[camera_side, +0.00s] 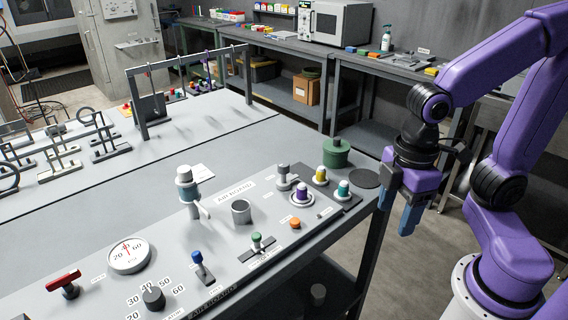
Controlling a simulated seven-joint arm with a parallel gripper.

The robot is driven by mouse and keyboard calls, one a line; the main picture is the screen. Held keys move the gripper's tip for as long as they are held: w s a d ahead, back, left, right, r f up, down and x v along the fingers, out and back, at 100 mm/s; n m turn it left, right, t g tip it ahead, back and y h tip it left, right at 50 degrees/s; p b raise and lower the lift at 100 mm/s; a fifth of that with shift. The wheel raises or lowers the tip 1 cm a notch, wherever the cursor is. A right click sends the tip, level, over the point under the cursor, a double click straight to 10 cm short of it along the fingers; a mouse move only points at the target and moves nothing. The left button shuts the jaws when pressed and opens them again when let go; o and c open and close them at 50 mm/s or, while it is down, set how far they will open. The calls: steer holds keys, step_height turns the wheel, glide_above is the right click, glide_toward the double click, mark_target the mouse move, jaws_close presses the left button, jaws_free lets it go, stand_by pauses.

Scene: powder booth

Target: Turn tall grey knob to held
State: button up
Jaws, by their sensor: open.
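A grey upright knob (283,172) stands at the far right part of the grey control panel (222,238), with small labels beside it that are too small to read. A shorter dark grey knob (153,297) sits near the front in a scale numbered 20 to 60, its white mark towards the upper left. I cannot tell for certain which one the task names. My gripper (399,206) hangs past the panel's right end, with blue fingers pointing down. It is open, empty and apart from both knobs.
Near the grey upright knob are a green canister (336,153), a yellow button (321,175), a purple-based knob (302,194) and a teal button (343,189). Air above the panel is clear.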

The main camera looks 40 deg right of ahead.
steer(key=w+a+r, duration=0.2)
steer(key=w, duration=0.4)
steer(key=w+a+r, duration=0.2)
steer(key=w, duration=0.4)
step_height(320, 180, up, 5)
steer(key=n, duration=0.3)
glide_above(283, 164)
steer(key=w, duration=0.1)
steer(key=f, duration=1.7)
steer(key=shift+s+f, duration=0.1)
steer(key=shift+s, duration=0.25)
steer(key=c, duration=1.1)
